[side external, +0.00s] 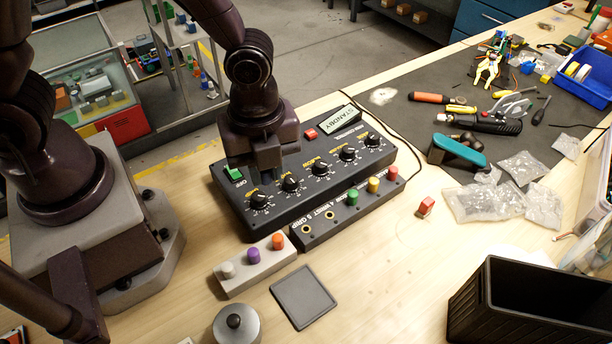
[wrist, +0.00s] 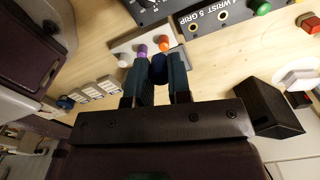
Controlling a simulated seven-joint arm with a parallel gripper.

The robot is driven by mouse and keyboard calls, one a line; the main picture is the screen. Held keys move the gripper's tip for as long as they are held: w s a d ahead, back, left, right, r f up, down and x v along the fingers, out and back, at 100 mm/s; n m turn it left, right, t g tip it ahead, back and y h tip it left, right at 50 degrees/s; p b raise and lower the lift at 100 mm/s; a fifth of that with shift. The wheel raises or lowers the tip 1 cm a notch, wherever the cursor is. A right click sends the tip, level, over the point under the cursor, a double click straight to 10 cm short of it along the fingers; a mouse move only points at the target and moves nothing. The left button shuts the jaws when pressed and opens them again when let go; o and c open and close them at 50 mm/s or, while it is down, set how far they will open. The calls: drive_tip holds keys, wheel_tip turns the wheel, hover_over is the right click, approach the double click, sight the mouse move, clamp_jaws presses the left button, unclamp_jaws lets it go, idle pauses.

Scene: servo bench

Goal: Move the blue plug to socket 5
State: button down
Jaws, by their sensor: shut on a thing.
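My gripper (side external: 266,158) is over the left part of the black control console in the side external view. In the wrist view my gripper (wrist: 160,72) is shut on the blue plug (wrist: 158,68), which shows between its fingers. The plug cannot be made out in the side external view. The socket strip (side external: 350,213) runs along the console's front edge. It has two empty brass-ringed holes at its left end; the label for 4 and 5 is inverted, and the leftmost hole (side external: 307,229) appears to be socket 5. Green, yellow and red plugs sit in the strip's other sockets.
A grey holder (side external: 256,270) with white, purple and orange plugs stands in front of the strip. A red block (side external: 426,206), black bin (side external: 535,305) and tools are to the right.

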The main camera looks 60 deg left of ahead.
drive_tip(key=s+a+r, duration=0.1)
drive_tip(key=s, duration=0.2)
drive_tip(key=m, duration=1.1)
hover_over(307, 233)
wheel_tip(307, 233, down, 6)
drive_tip(key=shift+w+a+f, duration=0.1)
drive_tip(key=shift+a+f, duration=0.1)
drive_tip(key=shift+f, duration=0.9)
drive_tip(key=shift+w+a+f, duration=0.1)
drive_tip(key=shift+a+f, duration=0.05)
drive_tip(key=shift+f, duration=0.95)
drive_tip(key=shift+f, duration=0.9)
idle(1.0)
drive_tip(key=c, duration=1)
unclamp_jaws()
drive_tip(key=shift+r, duration=3.5)
